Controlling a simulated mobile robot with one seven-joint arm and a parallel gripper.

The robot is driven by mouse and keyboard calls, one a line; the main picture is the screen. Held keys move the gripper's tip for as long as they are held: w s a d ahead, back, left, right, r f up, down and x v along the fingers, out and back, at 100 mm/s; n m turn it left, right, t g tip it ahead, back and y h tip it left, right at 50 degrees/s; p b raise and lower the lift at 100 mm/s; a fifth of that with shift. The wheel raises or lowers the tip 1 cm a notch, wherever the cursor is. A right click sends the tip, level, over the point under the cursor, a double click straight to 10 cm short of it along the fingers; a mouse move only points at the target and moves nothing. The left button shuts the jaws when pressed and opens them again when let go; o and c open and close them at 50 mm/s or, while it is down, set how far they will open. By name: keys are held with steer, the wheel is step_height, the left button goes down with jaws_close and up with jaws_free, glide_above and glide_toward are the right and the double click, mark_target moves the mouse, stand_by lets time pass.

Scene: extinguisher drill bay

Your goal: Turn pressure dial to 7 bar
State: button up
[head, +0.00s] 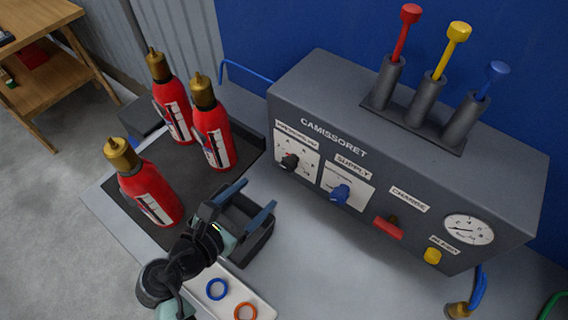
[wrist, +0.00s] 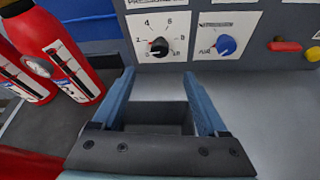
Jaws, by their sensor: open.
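The pressure dial is a black knob (head: 290,161) on a white numbered plate at the left of the grey panel's front. In the wrist view the dial (wrist: 159,46) is just beyond and between my fingertips, with a small red mark at its upper left; I cannot tell its exact reading. My gripper (head: 249,197) is open and empty, in front of and below the dial in the head view. Its two blue fingers also show in the wrist view (wrist: 159,78), apart from the dial, with nothing between them.
A blue supply knob (head: 341,193) is right of the dial, then a red lever (head: 389,228), a yellow button (head: 432,256) and a round gauge (head: 469,230). Several red extinguishers (head: 215,137) stand left on a dark mat. Orange and blue rings (head: 217,289) lie in a tray.

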mark_target(286, 167)
steer(key=x, duration=1.2)
steer(key=shift+w+f, duration=0.1)
steer(key=shift+w, duration=0.05)
jaws_close()
